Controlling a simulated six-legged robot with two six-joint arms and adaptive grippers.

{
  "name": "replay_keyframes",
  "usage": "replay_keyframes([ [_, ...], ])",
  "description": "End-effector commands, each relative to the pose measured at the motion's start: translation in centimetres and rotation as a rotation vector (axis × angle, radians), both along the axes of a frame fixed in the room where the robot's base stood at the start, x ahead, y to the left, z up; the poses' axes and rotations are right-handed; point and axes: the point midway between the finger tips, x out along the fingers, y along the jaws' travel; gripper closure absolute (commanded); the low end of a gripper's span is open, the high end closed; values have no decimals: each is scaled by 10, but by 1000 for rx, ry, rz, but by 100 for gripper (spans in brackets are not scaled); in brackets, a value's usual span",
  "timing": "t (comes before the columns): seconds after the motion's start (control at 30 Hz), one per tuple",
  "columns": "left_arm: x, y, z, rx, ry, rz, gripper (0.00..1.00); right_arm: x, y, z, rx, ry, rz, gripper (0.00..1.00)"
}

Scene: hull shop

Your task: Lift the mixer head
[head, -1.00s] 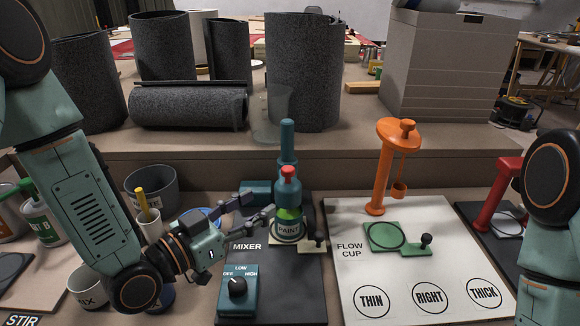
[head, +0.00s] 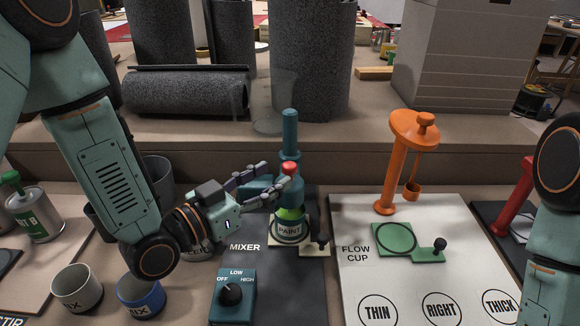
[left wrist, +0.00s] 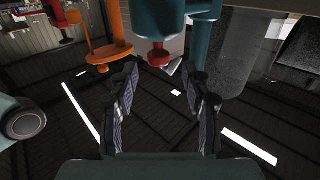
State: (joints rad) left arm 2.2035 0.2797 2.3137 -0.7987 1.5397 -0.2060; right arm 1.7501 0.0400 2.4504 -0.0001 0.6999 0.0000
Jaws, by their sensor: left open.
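The mixer has a teal column (head: 289,135) and a teal head with a red knob (head: 289,168) on top. The head is down over the paint can (head: 290,232), with green showing between them. My left gripper (head: 277,174) is open and empty, just left of the head at about knob height. In the left wrist view, the red knob (left wrist: 158,55) and teal head (left wrist: 158,18) are beyond the open fingers (left wrist: 165,78); I cannot tell whether anything touches. My right gripper is out of view.
The teal speed control box (head: 232,297) stands in front of the mixer. The orange flow cup stand (head: 396,175) is to the right on a white board (head: 355,292). Cups, including a blue one (head: 140,297), stand under my left arm.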

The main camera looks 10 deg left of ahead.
Motion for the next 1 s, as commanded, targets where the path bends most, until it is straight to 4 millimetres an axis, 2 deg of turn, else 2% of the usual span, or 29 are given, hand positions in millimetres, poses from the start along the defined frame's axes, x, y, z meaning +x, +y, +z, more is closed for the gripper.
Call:
replay_keyframes([
  [0.5, 46, -31, 0, 2, -4, -3, 52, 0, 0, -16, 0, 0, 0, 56],
  [0.87, 51, -33, 1, -1, -2, 0, 52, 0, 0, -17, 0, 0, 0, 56],
  [1.0, 51, -33, 1, -1, -2, 0, 61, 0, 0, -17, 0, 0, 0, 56],
])
